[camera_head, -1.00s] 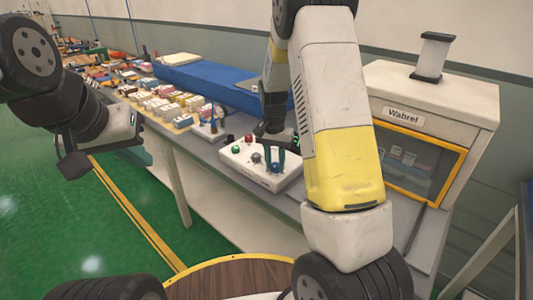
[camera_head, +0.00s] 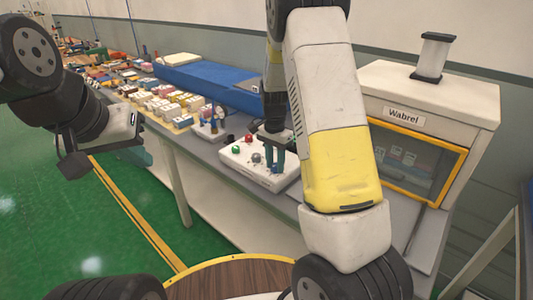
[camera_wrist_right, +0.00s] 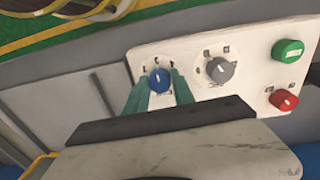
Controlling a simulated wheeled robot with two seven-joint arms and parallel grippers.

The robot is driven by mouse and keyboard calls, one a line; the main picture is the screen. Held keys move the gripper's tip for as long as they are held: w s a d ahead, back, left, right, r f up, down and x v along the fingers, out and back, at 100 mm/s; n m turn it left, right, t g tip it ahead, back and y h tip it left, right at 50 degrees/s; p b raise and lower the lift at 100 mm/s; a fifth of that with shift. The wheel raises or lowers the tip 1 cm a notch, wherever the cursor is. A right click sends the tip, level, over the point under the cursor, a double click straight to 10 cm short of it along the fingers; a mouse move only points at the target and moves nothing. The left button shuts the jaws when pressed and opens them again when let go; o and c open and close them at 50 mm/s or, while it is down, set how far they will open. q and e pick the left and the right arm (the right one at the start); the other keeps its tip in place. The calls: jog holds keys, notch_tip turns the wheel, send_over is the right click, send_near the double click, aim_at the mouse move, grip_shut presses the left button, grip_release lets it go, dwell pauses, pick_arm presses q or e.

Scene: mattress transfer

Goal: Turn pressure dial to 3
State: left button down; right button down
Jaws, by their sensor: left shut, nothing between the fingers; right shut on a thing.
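A white control panel (camera_head: 240,168) sits on the table, and shows enlarged in the right wrist view (camera_wrist_right: 220,103). It carries a blue dial (camera_wrist_right: 160,79) with a light pointer mark and a grey dial (camera_wrist_right: 220,70). My left gripper (camera_head: 77,163) is shut and empty over the green floor, well away from the panel.
The panel also has a green button (camera_wrist_right: 288,50) and a red button (camera_wrist_right: 284,100). A white "Wabrel" cabinet (camera_head: 450,103) with an orange-framed window stands at the right.

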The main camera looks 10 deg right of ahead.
aim_at(274, 164)
jog(key=c, duration=1.1)
grip_release()
jog(key=shift+o, duration=0.2)
jog(key=shift+r, duration=0.1)
notch_tip(274, 164, up, 7)
jog(key=shift+w+a, duration=0.1)
jog(key=shift+w, duration=0.05)
jog(key=shift+r, duration=0.35)
